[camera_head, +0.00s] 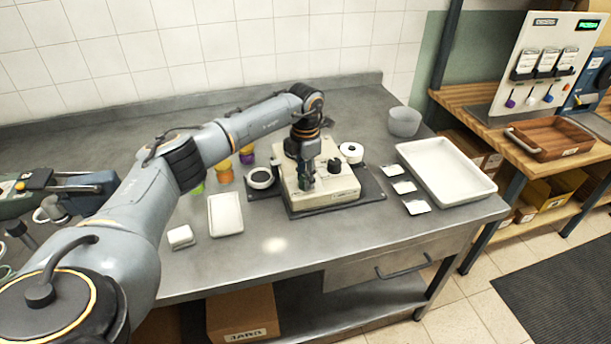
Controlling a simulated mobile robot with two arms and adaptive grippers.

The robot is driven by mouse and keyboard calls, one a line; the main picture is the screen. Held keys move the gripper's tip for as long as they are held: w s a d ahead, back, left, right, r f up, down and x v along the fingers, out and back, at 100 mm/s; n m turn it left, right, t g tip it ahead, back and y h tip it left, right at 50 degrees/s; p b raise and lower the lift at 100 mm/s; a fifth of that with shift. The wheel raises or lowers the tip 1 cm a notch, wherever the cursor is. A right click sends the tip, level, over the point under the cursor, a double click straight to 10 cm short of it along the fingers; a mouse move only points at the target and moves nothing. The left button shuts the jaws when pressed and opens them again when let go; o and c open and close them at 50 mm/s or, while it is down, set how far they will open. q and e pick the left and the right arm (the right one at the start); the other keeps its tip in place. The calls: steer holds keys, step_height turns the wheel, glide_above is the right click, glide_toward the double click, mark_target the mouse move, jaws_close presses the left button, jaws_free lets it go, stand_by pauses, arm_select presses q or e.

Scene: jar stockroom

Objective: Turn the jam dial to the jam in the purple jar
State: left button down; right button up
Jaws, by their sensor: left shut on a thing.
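The beige machine (345,190) stands on a dark base plate in the middle of the steel bench. My left gripper (306,184) points down over the left part of its top. It is shut on what appears to be the jam dial, which the fingers hide, so its pointer cannot be read. A black knob (335,165) on the machine's top is clear of the gripper. The purple jar (247,158) stands behind and left of the machine, with a yellowish top. My right gripper is not in view.
Orange (225,176) and green (198,188) jars stand partly behind my left arm. A white-rimmed round dish (260,179) and white tray (225,214) lie left of the machine. Several white cards (404,187) and a large white tray (447,171) lie right.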

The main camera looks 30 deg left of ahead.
arm_select(q)
steer(key=n, duration=0.4)
steer(key=shift+n, duration=0.4)
stand_by(0.4)
steer(key=c, duration=1)
jaws_free()
step_height(320, 180, up, 12)
steer(key=shift+r, duration=0.1)
